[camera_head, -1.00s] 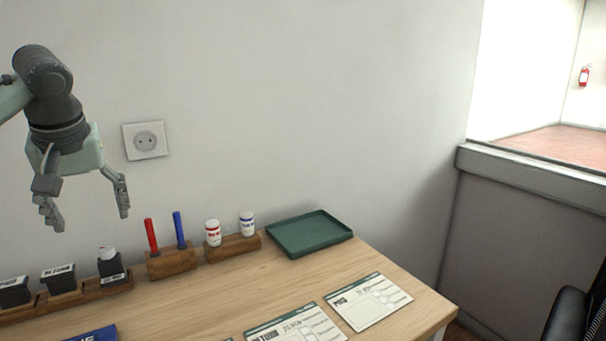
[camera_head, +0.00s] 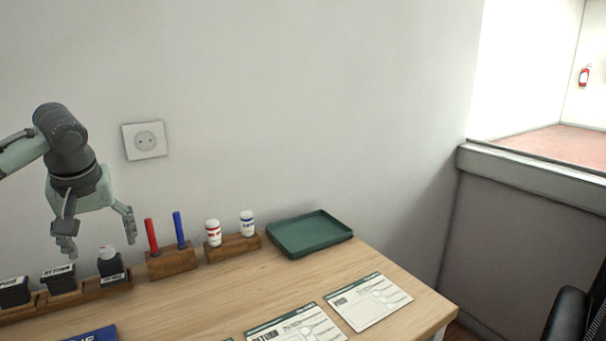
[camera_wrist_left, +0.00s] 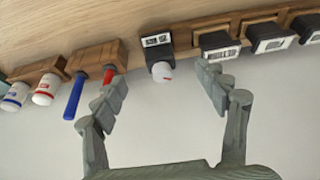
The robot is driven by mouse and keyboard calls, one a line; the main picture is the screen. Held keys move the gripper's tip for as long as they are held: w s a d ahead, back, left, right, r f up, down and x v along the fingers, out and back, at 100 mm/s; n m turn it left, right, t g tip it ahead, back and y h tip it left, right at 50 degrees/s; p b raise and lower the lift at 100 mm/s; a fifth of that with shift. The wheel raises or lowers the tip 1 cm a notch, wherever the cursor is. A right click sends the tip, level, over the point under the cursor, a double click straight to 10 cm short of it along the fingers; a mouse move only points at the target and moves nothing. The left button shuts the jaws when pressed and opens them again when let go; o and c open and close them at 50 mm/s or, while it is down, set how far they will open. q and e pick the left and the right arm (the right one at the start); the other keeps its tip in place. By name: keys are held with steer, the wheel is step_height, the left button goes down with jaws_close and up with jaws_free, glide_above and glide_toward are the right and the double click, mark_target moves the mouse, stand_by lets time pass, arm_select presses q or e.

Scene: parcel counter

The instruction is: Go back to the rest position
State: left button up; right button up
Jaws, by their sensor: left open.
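My left gripper (camera_head: 99,247) is open and empty in the head view, in the air at the left, above and in front of the row of stamps. In the left wrist view the open fingers (camera_wrist_left: 160,97) point toward the counter. The white-topped black stamp (camera_wrist_left: 160,57) shows between them there, with no finger seen holding it. In the head view this stamp (camera_head: 110,264) stands in its wooden rack. My right gripper is not in view.
A wooden holder has red (camera_head: 151,236) and blue (camera_head: 179,230) markers; another has two white bottles (camera_head: 213,232). A green tray (camera_head: 310,234) is at the back. Label cards (camera_head: 368,302) and a blue item (camera_head: 95,334) lie in front. The counter middle is clear.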

mark_target(106, 248)
arm_select(q)
steer(key=b+x, duration=0.2)
steer(key=x, duration=0.5)
steer(key=shift+a+f, duration=0.1)
steer(key=shift+f, duration=0.3)
step_height(106, 248, up, 5)
steer(key=shift+f+p, duration=0.25)
steer(key=shift+p, duration=0.5)
